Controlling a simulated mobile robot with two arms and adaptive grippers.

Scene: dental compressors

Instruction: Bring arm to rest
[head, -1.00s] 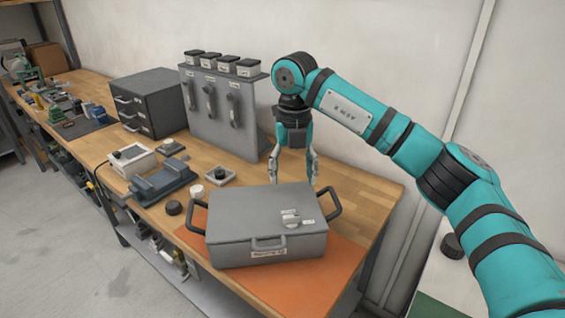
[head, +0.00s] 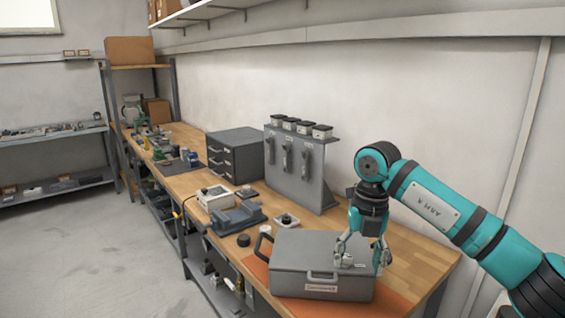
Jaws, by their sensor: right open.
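My right arm, teal with black bands, comes in from the right in the head view. Its right gripper (head: 361,256) points down with its fingers spread, over the right part of the grey case in the picture. The fingers overlap the case's top and hide its right handle. Nothing shows between the fingers, and I cannot tell whether they touch the case. The grey case (head: 312,256) is closed, with a front handle and a label, and sits on an orange mat (head: 393,304). My left gripper is not in view.
The wooden workbench (head: 413,253) runs along the wall. A grey stand (head: 315,178) with several black-lidded boxes and a dark drawer unit (head: 236,155) stand behind the case. Open floor is at left.

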